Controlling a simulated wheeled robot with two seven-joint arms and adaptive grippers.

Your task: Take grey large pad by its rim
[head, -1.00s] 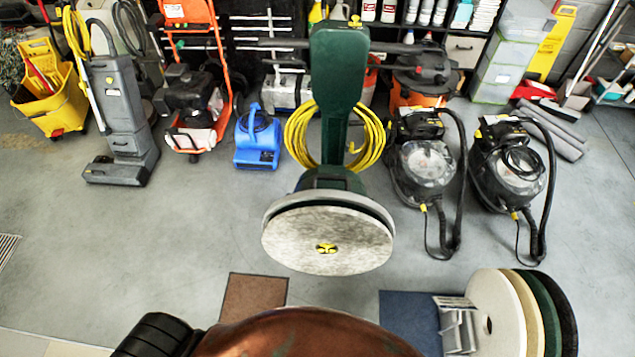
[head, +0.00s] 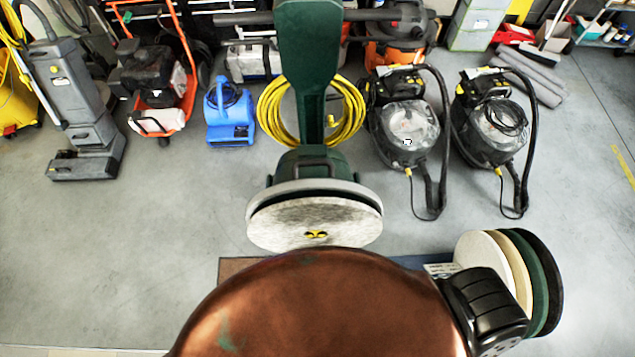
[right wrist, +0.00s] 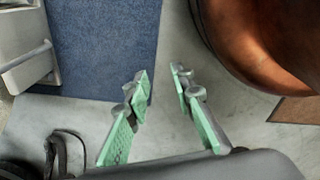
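A large round pad (head: 315,225), mottled light grey with a yellow centre piece, is on the underside of the green floor machine (head: 310,165). The machine is tipped so the pad's face shows. Its rim looks free of any gripper. My right gripper (right wrist: 159,74) is open, with green-lined fingers apart and nothing between them. It is above the floor beside a blue mat (right wrist: 100,45). In the head view only a black part of my right arm shows, low at the right; its fingers are hidden. My left gripper is out of view.
An upright row of round pads, cream (head: 482,250), tan, green (head: 540,280) and black, stands at the lower right, close to my right arm. A brown mat (head: 232,268) lies on the floor. Two black vacuums (head: 405,125) and a blue blower (head: 230,115) stand behind. Floor at left is clear.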

